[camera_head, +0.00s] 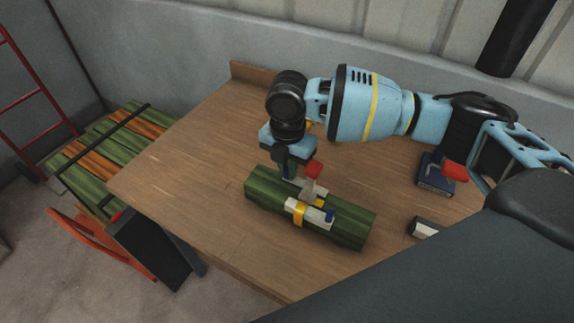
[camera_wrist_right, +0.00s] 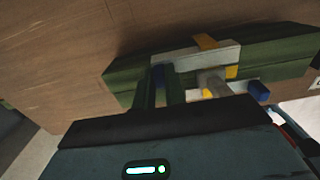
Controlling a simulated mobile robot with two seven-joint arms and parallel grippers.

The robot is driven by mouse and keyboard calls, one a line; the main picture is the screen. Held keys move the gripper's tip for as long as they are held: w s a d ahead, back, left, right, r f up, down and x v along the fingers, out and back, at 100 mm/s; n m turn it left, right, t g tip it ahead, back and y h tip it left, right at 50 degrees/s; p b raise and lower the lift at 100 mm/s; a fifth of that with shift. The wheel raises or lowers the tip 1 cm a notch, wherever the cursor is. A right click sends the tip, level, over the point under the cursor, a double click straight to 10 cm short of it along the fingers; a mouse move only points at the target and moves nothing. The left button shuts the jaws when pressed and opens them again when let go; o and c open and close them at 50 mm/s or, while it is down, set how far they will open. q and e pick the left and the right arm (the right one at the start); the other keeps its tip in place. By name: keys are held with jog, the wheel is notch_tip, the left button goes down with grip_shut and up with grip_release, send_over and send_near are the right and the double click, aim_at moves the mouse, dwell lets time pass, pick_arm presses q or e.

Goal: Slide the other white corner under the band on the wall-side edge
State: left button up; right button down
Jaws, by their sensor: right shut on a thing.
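A green timber bundle (camera_head: 350,226) lies on the wooden table (camera_head: 190,185). A near white corner (camera_head: 316,214) lies along its top edge, with the yellow band (camera_head: 299,213) across it and a blue end. My right gripper (camera_head: 287,174) points down at the bundle's wall-side edge, shut on the other white corner. In the right wrist view, the fingers (camera_wrist_right: 162,88) are at a blue end of a white corner (camera_wrist_right: 190,58). A yellow band (camera_wrist_right: 205,41) shows at that corner; whether it passes over it is unclear. The fingers partly hide the contact. My left gripper is not visible.
A dark blue device with a red top (camera_head: 437,175) and a small grey-white block (camera_head: 424,228) are at the right. The left tabletop is clear. More timber (camera_head: 105,145) lies beyond the left edge.

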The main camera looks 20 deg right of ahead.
jog(key=c, duration=1.4)
grip_release()
notch_tip(320, 180, up, 7)
jog(key=shift+f, duration=0.15)
jog(key=shift+r, duration=0.6)
jog(key=shift+a, duration=0.1)
